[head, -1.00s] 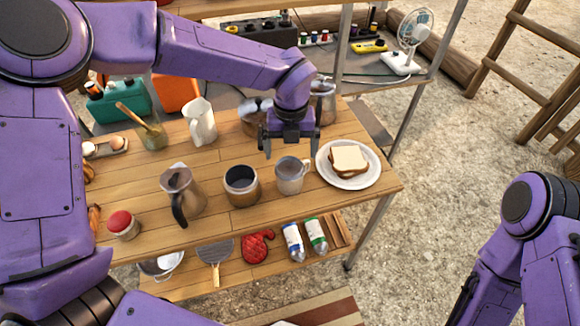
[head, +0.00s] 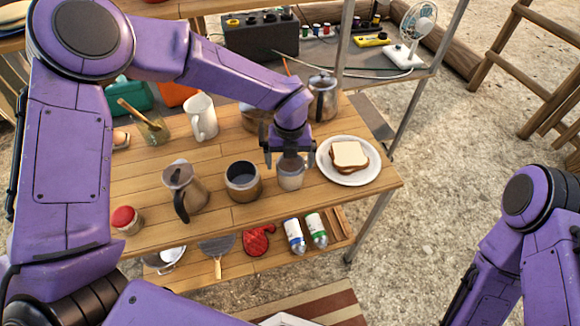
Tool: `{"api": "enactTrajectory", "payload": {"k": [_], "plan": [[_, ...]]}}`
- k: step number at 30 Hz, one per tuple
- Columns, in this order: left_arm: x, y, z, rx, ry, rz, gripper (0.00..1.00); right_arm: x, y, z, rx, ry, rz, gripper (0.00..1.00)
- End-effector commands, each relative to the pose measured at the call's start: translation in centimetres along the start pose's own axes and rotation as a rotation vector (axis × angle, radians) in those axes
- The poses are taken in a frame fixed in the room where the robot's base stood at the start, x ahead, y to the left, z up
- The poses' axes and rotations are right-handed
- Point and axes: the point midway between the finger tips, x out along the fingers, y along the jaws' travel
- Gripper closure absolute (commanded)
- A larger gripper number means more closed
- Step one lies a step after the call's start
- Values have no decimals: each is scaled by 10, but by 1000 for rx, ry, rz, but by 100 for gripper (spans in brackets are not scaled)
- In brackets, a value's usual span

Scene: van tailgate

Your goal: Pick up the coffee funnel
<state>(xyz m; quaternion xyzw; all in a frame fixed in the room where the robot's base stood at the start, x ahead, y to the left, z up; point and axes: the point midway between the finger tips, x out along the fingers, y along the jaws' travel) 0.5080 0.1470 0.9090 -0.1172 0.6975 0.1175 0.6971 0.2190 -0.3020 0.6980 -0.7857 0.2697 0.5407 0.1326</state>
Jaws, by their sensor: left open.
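A small grey cup-like vessel (head: 291,180), which looks most like the coffee funnel, stands on the wooden table under my left gripper. Its upper part is partly hidden by the gripper, so its exact shape is hard to tell. My left gripper (head: 290,164) points down with its jaws open, one finger on the left and one on the right of the vessel's top. I cannot tell whether the fingers touch it. My right arm shows at the lower right, but its gripper is out of view.
A dark-mouthed canister (head: 243,182) stands close on the left, with a metal pitcher (head: 184,190) beyond it. A plate (head: 369,176) with a sandwich (head: 348,157) is close on the right. Behind stand a metal pot (head: 322,98) and a white jug (head: 201,117).

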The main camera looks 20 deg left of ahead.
Motion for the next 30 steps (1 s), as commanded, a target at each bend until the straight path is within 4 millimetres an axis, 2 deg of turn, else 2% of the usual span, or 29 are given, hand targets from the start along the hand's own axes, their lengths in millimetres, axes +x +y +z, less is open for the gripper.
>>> {"api": "enactTrajectory", "payload": {"k": [8,9,11,12,13,20,24,26,30], "plan": [[1,0,0,0,0,-1,0,0,0,0,0,0,0,57],[1,0,0,0,0,0,6,0,0,0,0,0,0,57],[1,0,0,0,0,0,26,0,0,0,0,0,0,57],[1,0,0,0,0,0,39,0,0,0,0,0,0,57],[0,0,0,0,0,0,45,0,0,0,0,0,0,57],[0,0,0,0,-1,0,45,0,0,0,0,0,0,57],[-7,-1,0,1,-2,0,45,-5,0,-2,0,0,0,57],[-9,-1,1,0,-3,-3,45,1,0,0,0,0,0,57],[-35,0,1,-2,-5,-7,45,16,-1,6,0,0,0,57]]}}
